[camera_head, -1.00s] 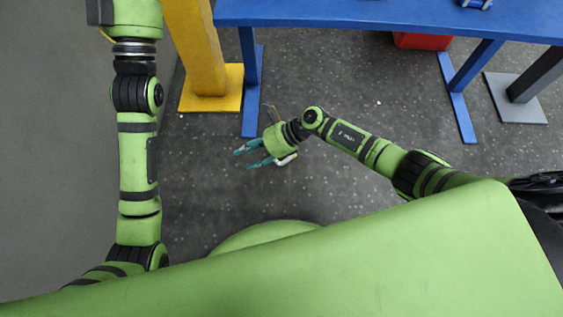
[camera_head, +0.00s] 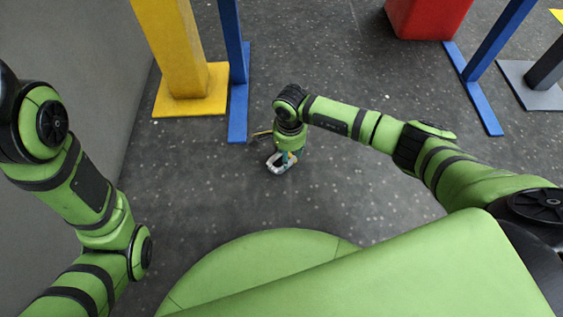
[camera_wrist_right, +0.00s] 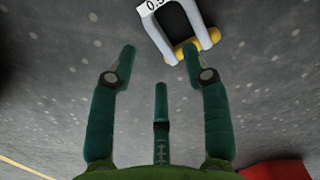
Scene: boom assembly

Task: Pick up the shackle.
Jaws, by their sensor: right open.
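The shackle (camera_head: 272,163) is a small grey U-shaped piece low down by the tip of my right arm in the head view. The right wrist view shows the shackle (camera_wrist_right: 201,24) at the top, right of centre, with yellow pin ends and a white label marked with a number. My right gripper (camera_wrist_right: 160,50) is open, with its teal fingers apart and nothing between them. The shackle lies beyond the fingertips, and the right fingertip overlaps its yellow end. In the head view my right gripper (camera_head: 287,157) points down over it. My left gripper is out of view.
A yellow post (camera_head: 185,55) on a yellow foot and a blue table leg (camera_head: 234,60) stand behind, left of my right gripper. A red box (camera_head: 428,18) and another blue leg (camera_head: 497,40) stand back right. The speckled grey floor (camera_head: 350,60) between them is clear.

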